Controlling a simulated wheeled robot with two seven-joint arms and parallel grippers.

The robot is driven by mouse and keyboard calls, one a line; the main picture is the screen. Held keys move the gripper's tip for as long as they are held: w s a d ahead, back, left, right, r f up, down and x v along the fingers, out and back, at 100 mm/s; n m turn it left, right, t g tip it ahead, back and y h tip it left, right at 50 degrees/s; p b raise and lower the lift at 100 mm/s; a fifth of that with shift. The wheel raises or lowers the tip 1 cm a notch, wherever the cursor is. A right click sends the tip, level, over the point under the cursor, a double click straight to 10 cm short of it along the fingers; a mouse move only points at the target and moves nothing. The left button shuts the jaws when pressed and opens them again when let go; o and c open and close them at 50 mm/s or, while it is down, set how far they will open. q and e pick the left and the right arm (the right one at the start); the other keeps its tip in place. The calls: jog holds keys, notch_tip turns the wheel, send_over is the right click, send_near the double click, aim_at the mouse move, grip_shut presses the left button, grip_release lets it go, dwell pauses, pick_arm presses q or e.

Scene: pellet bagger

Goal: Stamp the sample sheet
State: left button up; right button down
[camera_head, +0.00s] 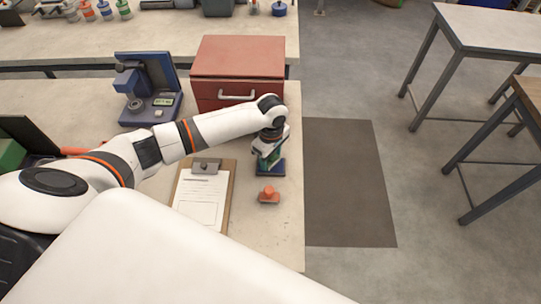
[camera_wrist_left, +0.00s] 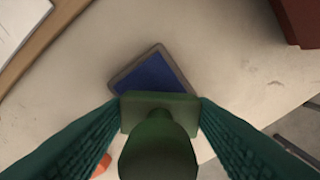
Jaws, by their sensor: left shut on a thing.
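My left gripper (camera_head: 268,160) is shut on a green stamp (camera_wrist_left: 158,150), whose block and rounded handle sit between both fingers in the left wrist view. The stamp is at a blue ink pad (camera_head: 277,169) near the bench's right edge. The pad also shows just beyond the stamp block in the wrist view (camera_wrist_left: 152,74). I cannot tell whether the stamp touches the pad. The sample sheet (camera_head: 201,200), white with printed lines, lies on a brown clipboard (camera_head: 228,187) left of the pad. My right gripper is not in view.
An orange-red stamp (camera_head: 269,195) stands in front of the pad. A red box (camera_head: 238,71) with a handle stands behind my left gripper. A blue device (camera_head: 150,88) with a small display is at the back left.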

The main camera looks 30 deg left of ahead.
pick_arm(q)
jog(key=shift+f, duration=0.55)
dwell(0.6)
dwell(0.9)
jog(key=shift+s+p, duration=0.1)
jog(key=shift+p, duration=0.35)
dwell(1.2)
notch_tip(320, 180, up, 5)
jog(key=p, duration=0.6)
jog(key=shift+f, duration=0.1)
jog(key=shift+r+p, duration=0.9)
jog(key=shift+r, duration=0.2)
